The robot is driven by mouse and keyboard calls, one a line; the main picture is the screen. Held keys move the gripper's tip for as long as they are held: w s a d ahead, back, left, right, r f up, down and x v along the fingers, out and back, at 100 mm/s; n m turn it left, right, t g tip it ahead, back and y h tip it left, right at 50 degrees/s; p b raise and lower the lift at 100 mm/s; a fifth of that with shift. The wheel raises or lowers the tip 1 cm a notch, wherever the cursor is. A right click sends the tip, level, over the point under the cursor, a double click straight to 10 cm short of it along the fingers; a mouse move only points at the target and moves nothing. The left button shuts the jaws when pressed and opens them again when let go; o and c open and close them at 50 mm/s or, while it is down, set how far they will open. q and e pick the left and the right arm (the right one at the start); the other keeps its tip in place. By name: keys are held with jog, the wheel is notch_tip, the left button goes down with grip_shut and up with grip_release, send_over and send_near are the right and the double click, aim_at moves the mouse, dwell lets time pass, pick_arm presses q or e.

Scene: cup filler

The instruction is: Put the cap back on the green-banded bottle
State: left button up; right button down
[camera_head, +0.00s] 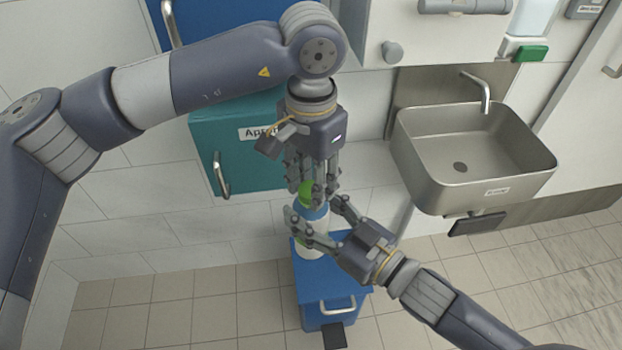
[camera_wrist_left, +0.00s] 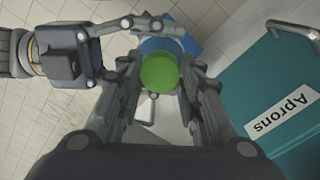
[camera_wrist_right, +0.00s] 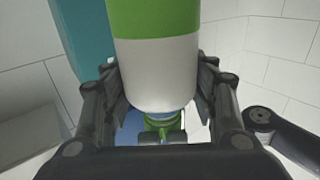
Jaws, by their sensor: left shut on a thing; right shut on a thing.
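The green cap (camera_head: 306,189) is between the fingers of my left gripper (camera_head: 312,185), which is shut on it. The cap's round face (camera_wrist_left: 160,73) fills the middle of the left wrist view. The bottle (camera_head: 312,246) is white; its wide green band (camera_wrist_right: 155,18) shows in the right wrist view. My right gripper (camera_head: 318,226) is shut around the bottle from the right. The cap is above the bottle, with a blue part between them in the head view. Fingers hide the mouth, and I cannot tell whether cap and bottle touch.
A blue cart (camera_head: 340,285) with a handle stands below the bottle. A teal cabinet (camera_head: 236,157) labelled Aprons is behind my left gripper. A steel sink (camera_head: 475,155) with a tap is at the right. The tiled floor at lower left is clear.

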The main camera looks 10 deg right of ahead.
pick_arm(q)
jog(key=shift+m, duration=1.1)
jog(key=o, duration=0.7)
jog(key=shift+c, duration=0.2)
jog(key=shift+r, duration=0.1)
jog(key=shift+r, duration=2.2)
jog(key=shift+c, duration=0.2)
